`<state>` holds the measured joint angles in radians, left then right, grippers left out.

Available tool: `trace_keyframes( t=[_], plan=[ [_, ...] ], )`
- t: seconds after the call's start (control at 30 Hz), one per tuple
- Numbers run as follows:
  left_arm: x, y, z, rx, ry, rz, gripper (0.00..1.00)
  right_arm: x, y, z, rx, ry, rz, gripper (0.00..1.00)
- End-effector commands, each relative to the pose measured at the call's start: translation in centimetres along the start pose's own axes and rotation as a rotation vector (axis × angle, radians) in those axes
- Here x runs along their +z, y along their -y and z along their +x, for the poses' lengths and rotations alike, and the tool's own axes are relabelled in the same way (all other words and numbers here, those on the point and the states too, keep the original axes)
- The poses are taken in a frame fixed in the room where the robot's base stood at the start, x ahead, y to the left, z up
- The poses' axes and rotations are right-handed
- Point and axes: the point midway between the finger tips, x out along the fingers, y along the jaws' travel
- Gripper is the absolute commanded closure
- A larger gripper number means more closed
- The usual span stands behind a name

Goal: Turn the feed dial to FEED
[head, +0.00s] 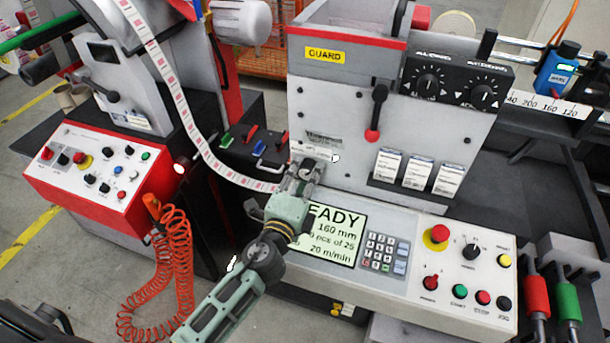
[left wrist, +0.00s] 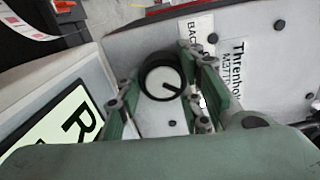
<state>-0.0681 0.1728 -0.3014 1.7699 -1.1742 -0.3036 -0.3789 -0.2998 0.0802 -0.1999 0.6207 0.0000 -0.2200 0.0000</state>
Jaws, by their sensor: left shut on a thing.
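The feed dial (left wrist: 165,84) is a round black knob with a pale face and a dark pointer mark in the left wrist view. The mark points to the lower right of that picture. A white label beside the dial on its right begins with "BAC"; no FEED lettering is readable. My left gripper (head: 305,172) is at the grey front panel, left of the lever; it also shows in the left wrist view (left wrist: 160,98). Its fingers are on both sides of the dial and shut on it. In the head view the gripper largely hides the dial. My right gripper is not in view.
The READY screen (head: 335,236) and keypad are just below my left gripper. A black lever with a red knob (head: 372,135) stands to its right. The printed label web (head: 180,100) runs down on its left. A red emergency button (head: 440,233) sits further right.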

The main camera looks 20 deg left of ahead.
Motion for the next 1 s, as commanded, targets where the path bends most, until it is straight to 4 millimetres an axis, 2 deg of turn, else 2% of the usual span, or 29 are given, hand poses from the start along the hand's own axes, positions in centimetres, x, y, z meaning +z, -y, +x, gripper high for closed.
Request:
trace_keyframes(
  t=[0.03, 0.43, 0.47, 0.63, 1.0],
  plan=[
    [-0.43, -0.65, -0.22, 0.011, -0.008, 0.004, 0.92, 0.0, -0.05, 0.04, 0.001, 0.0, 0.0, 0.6],
    [-0.44, -0.8, -0.27, 0.014, -0.009, 0.009, 0.92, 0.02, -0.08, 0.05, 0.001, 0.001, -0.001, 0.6],
    [-0.45, -0.81, -0.27, 0.014, -0.009, 0.009, 0.64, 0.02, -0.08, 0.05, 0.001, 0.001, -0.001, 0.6],
    [-0.44, -0.69, -0.25, 0.012, -0.009, 0.008, 0.49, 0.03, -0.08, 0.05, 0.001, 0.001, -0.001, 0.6],
    [-0.18, -0.33, -0.41, 0.006, -0.004, 0.008, 0.48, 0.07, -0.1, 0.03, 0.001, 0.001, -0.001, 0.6]
  ],
)
